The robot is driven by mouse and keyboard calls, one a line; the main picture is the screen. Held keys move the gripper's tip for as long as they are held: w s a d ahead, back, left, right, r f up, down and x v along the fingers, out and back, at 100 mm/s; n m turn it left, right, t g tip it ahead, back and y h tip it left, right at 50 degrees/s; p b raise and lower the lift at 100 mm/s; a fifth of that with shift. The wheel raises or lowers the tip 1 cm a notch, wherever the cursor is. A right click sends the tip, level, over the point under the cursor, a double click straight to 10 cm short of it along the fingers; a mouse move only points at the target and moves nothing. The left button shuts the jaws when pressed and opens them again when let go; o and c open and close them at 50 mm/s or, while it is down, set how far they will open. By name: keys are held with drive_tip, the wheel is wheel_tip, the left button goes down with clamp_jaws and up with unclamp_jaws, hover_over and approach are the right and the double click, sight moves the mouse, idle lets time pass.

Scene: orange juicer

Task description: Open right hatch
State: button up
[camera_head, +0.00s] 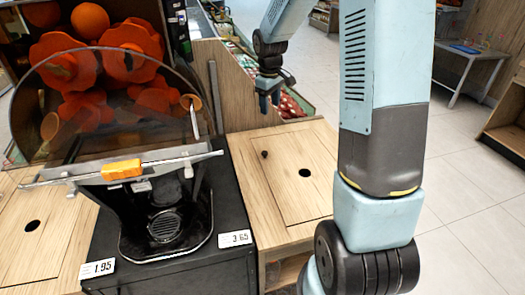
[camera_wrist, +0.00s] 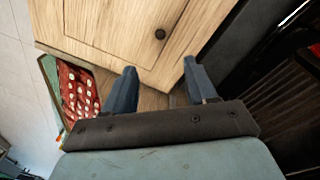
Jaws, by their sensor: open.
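The right hatch (camera_head: 285,190) is a light wooden panel set flat and closed in the wooden counter right of the juicer. It has a round dark hole near its right side and a small dark spot near its far left corner. My gripper (camera_head: 268,104) is open and empty, pointing down above the counter's far side, behind the hatch and apart from it. In the wrist view the two blue fingers of my gripper (camera_wrist: 160,72) are spread. Part of the hatch (camera_wrist: 120,25) shows beyond them, with one dark round mark.
The juicer (camera_head: 120,120), with a clear round cover and orange parts, stands left of the hatch on a black base. A left wooden hatch (camera_head: 50,262) lies left of it. Red packets (camera_head: 290,106) sit in a bin behind the counter. Tiled floor lies right.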

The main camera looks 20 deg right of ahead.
drive_tip(key=n+g, duration=0.1)
drive_tip(key=n, duration=0.1)
hover_over(265, 152)
wheel_tip(265, 152, down, 11)
drive_tip(key=shift+y, duration=0.3)
wheel_tip(265, 152, down, 14)
drive_tip(key=shift+s+a+r, duration=0.1)
drive_tip(key=shift+a+r, duration=0.05)
drive_tip(key=shift+r, duration=0.05)
drive_tip(key=shift+c, duration=0.3)
clamp_jaws()
